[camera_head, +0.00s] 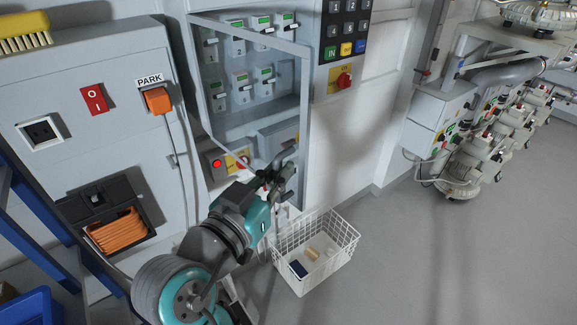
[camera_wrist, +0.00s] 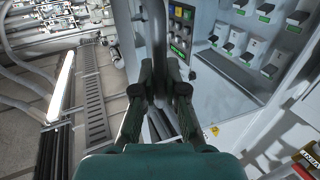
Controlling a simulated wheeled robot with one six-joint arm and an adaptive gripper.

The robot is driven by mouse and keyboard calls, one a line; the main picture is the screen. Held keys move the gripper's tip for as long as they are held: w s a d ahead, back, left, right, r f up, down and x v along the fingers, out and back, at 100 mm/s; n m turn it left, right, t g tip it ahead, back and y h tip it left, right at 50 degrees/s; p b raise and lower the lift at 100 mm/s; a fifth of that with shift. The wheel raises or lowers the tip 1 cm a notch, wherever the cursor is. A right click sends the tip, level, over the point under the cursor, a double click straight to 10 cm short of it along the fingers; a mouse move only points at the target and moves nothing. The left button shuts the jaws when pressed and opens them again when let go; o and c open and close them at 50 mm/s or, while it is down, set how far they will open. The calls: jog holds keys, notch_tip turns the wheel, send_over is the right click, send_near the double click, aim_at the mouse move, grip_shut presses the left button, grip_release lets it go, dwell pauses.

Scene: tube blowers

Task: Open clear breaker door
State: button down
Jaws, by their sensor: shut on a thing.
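The clear breaker door (camera_head: 307,95) is a see-through panel in a thin grey frame, in the upper middle of the head view. Its top edge slants away from the cabinet's opening, so it looks ajar, with its right side swung outward. Behind it are rows of white breakers (camera_head: 240,85) with green marks; breakers also show in the wrist view (camera_wrist: 252,42). My gripper (camera_head: 284,165) is at the door's lower right edge, shut on it. In the wrist view the fingers (camera_wrist: 163,82) are close together, and the exact contact is hard to see.
A keypad (camera_head: 346,28) and a red switch (camera_head: 344,80) are right of the cabinet. A lit red button (camera_head: 217,163) is below the breakers. A white wire basket (camera_head: 315,250) stands on the floor below my gripper. Open floor (camera_head: 430,260) lies to the right.

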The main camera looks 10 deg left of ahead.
jog(key=shift+s+a, duration=0.5)
jog(key=c, duration=1.2)
grip_release()
jog(key=shift+s, duration=0.1)
jog(key=v, duration=0.7)
jog(key=shift+s, duration=0.15)
jog(key=shift+s+a, duration=0.1)
